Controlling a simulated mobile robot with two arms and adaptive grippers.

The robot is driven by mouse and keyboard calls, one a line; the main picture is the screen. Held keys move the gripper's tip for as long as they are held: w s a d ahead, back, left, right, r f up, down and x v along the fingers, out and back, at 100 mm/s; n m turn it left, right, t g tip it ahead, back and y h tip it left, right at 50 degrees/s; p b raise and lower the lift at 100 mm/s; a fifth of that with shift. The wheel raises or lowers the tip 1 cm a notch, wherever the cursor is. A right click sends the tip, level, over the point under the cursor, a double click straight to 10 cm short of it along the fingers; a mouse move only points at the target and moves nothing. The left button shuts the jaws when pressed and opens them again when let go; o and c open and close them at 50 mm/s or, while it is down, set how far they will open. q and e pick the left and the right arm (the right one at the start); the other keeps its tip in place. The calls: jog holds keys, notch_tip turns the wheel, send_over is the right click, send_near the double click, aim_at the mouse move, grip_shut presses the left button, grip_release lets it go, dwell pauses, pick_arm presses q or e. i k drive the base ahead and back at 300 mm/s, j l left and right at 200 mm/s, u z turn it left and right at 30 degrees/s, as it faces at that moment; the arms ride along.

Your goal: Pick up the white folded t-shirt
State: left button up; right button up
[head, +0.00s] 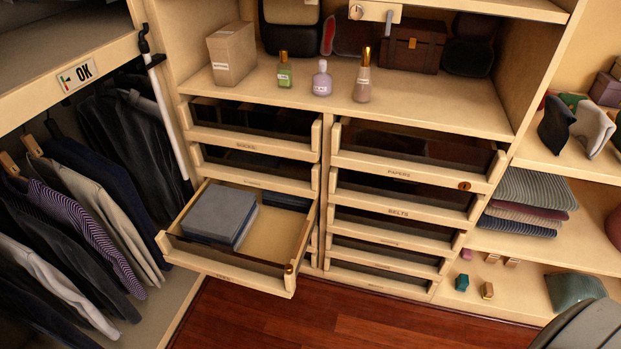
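I cannot make out a white folded t-shirt in the head view. A pulled-out drawer (224,266) at the lower left of the cabinet holds a stack of folded grey-blue cloth (220,213) on its left side. A darker folded cloth (286,201) lies at the drawer's back right. The rest of the drawer's floor is bare. Neither of my grippers is in view.
Clothes hang at left (75,215). Closed drawers (398,211) fill the cabinet's right column. Bottles (322,78) and a box (231,54) stand on the shelf above. Folded knitwear (528,195) lies on right shelves. The wooden floor (300,322) in front is clear.

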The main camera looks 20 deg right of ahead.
aim_at(593, 128)
jog(key=z, duration=2.2)
jog(key=i+l+u, duration=0.1)
jog(key=i+l, duration=0.15)
jog(key=i+l+u, duration=0.15)
jog(key=l, duration=0.25)
jog(key=i+l+u, duration=0.1)
jog(key=i+l, duration=0.2)
jog(key=i+l+u, duration=0.1)
jog(key=i+l, duration=0.15)
jog(key=l, duration=0.15)
